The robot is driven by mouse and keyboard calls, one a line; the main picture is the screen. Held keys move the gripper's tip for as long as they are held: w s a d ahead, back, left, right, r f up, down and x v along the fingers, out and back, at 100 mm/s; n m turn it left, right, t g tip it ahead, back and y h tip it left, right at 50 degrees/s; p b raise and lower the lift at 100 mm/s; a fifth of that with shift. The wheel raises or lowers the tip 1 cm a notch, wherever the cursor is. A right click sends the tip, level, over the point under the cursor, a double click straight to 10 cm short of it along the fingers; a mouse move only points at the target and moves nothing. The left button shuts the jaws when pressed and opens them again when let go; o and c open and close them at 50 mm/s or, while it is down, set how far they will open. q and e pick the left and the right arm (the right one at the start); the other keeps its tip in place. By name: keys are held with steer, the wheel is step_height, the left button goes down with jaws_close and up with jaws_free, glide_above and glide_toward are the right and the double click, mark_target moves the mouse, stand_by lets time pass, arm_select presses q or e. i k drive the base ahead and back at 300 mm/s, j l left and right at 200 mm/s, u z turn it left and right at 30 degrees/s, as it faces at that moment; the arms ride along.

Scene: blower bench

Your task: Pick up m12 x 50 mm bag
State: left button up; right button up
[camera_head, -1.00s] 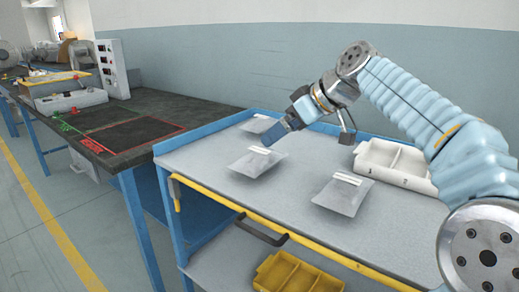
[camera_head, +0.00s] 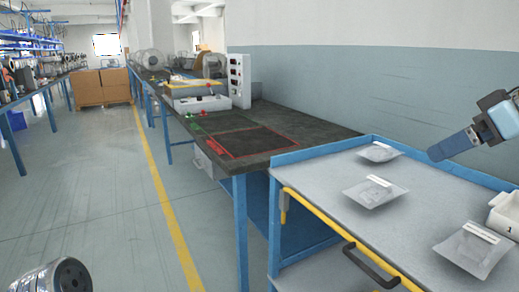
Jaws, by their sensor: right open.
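Three clear plastic bags with white label strips lie apart on a grey blue-edged cart top (camera_head: 330,185): a back bag (camera_head: 379,153), a middle bag (camera_head: 374,193) and a front right bag (camera_head: 472,249). The label print is too small to read, so I cannot tell which is the M12 x 50 mm bag. My right gripper (camera_head: 434,154) comes in from the right edge, open and empty. In the picture it sits right of the back and middle bags, apparently above the cart top. My left gripper is out of view.
A white bin (camera_head: 506,214) marked 1 stands at the cart's right, cut off by the frame. A yellow rail (camera_head: 318,214) and a dark handle (camera_head: 370,266) edge the cart's front. A dark workbench (camera_head: 290,125) adjoins it at left.

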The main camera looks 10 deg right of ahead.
mark_target(374, 192)
steer(key=k+j, duration=0.35)
steer(key=j, duration=0.15)
steer(key=k+j, duration=0.35)
steer(key=j, duration=0.15)
steer(key=k+j, duration=0.35)
steer(key=j, duration=0.2)
